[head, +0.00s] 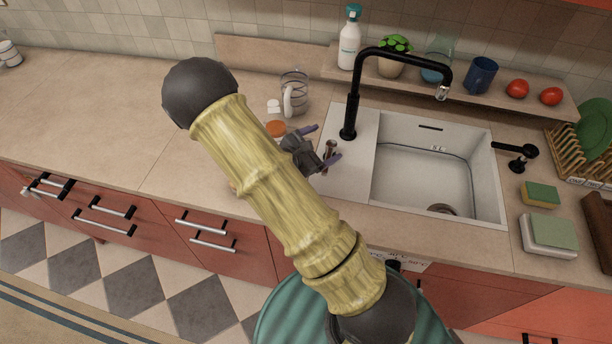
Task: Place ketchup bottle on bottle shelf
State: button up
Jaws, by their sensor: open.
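I cannot make out a ketchup bottle for certain; my arm covers part of the counter. My gripper (328,142) is open over the counter just left of the sink, its two purple-tipped fingers apart. A small brownish upright item (329,152) shows between or behind the fingers; I cannot tell what it is or whether they touch it. A raised ledge (460,91) runs along the wall behind the sink. A white bottle with a teal cap (349,45) stands at its left end. I cannot tell whether this ledge is the bottle shelf.
A glass jug (294,92), a white-topped item (273,106) and an orange-topped item (275,128) stand close behind my gripper. The black faucet (349,105) rises just right of it. The sink (425,180) is empty. The left counter (110,105) is largely clear.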

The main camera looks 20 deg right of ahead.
jog(key=s+a+r+m+g+y, duration=0.1)
jog(key=s+r+m+g+y, duration=0.1)
jog(key=s+m+g+y, duration=0.75)
jog(key=s+a+r+m+t+y, duration=0.4)
jog(key=s+a+r+m+t, duration=0.2)
jog(key=a+r+m, duration=0.1)
jog(key=shift+a+m, duration=0.9)
jog(key=shift+m, duration=0.35)
jog(key=shift+t+y, duration=0.25)
